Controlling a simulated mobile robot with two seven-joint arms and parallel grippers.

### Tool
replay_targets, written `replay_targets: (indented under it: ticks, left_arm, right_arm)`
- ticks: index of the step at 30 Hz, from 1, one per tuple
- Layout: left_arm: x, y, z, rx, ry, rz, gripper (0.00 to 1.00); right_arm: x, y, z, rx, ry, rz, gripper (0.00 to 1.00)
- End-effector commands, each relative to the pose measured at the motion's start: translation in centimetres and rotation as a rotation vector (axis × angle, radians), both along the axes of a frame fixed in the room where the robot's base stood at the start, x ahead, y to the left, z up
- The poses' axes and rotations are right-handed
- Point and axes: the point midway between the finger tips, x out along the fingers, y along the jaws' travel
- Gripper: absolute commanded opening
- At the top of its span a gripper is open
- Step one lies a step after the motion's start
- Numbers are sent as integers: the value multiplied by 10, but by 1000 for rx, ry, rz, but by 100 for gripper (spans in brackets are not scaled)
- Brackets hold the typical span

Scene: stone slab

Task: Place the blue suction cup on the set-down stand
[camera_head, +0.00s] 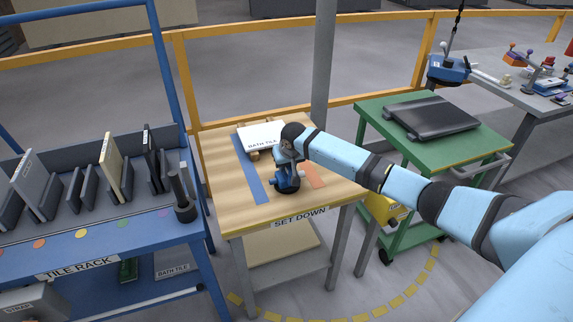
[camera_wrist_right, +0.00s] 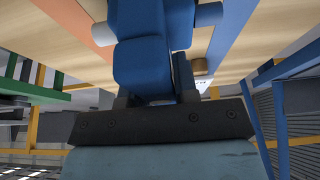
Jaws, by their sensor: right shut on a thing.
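The set-down stand (camera_head: 228,212) is a wooden-topped table with a "SET DOWN" label, in the middle of the head view. My right arm reaches over it from the right. My right gripper (camera_head: 288,166) points down, shut on the blue suction cup (camera_head: 287,182), which is upright over the front middle of the top, between a blue strip and an orange strip. Whether its base touches the wood I cannot tell. In the right wrist view the blue body of the suction cup (camera_wrist_right: 155,62) fills the middle, between dark fingers. My left gripper is not in view.
A white bath tile (camera_head: 262,136) lies at the back of the stand. The blue tile rack (camera_head: 110,238) is close on the left, with a dark upright holder (camera_head: 183,205) at its corner. A green cart (camera_head: 440,160) with a black case stands right. A grey post rises behind.

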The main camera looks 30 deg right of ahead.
Motion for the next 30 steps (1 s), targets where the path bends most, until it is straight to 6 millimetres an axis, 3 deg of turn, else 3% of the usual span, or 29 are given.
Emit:
replay_targets:
  ticks: [4, 5, 8, 16, 20, 30]
  left_arm:
    - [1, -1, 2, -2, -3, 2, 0]
    - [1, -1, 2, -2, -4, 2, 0]
    - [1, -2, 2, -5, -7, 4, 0]
    - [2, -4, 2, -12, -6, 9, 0]
    - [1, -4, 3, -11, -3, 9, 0]
    - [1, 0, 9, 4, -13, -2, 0]
  right_arm:
    - [0, 0, -2, 0, 0, -1, 0]
    - [0, 0, -3, 1, 1, -1, 32]
    - [0, 0, -3, -1, 1, 0, 53]
    - [0, 0, -2, -1, 0, 0, 53]
    - [-3, 0, 8, -1, 0, 1, 53]
    - [-28, 7, 73, -1, -2, 1, 53]
